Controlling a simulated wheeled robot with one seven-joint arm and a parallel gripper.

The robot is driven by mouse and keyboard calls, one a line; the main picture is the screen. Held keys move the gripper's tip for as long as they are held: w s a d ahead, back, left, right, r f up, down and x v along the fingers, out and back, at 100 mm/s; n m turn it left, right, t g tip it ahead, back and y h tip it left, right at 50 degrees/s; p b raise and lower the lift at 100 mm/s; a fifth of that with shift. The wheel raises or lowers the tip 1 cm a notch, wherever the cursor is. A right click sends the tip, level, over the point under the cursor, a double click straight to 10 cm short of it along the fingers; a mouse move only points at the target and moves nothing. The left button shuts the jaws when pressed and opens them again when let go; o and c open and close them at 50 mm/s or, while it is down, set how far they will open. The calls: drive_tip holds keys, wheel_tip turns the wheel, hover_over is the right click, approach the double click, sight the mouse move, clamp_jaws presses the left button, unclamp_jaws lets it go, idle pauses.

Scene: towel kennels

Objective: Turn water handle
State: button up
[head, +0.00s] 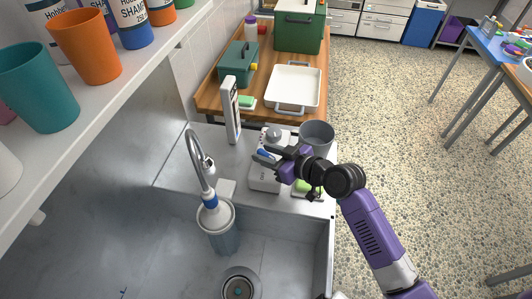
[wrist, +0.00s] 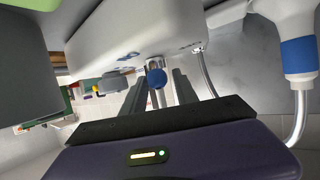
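A curved metal faucet (head: 194,150) with a blue ring rises beside the sink.
The steel sink (head: 170,262) is at lower left, with a white-rimmed container (head: 217,217) under the faucet. A grey cup (head: 317,136) stands close behind my gripper. A white tray (head: 292,88) and green boxes sit on the wooden table beyond. Open floor lies at right.

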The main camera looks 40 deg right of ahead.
sight(268, 155)
idle(0.3)
drive_tip(key=b+v, duration=0.1)
drive_tip(key=v, duration=0.5)
drive_tip(key=shift+s+b, duration=0.35)
drive_tip(key=shift+s, duration=0.05)
drive_tip(key=shift+s+r, duration=0.35)
drive_tip(key=shift+s, duration=0.1)
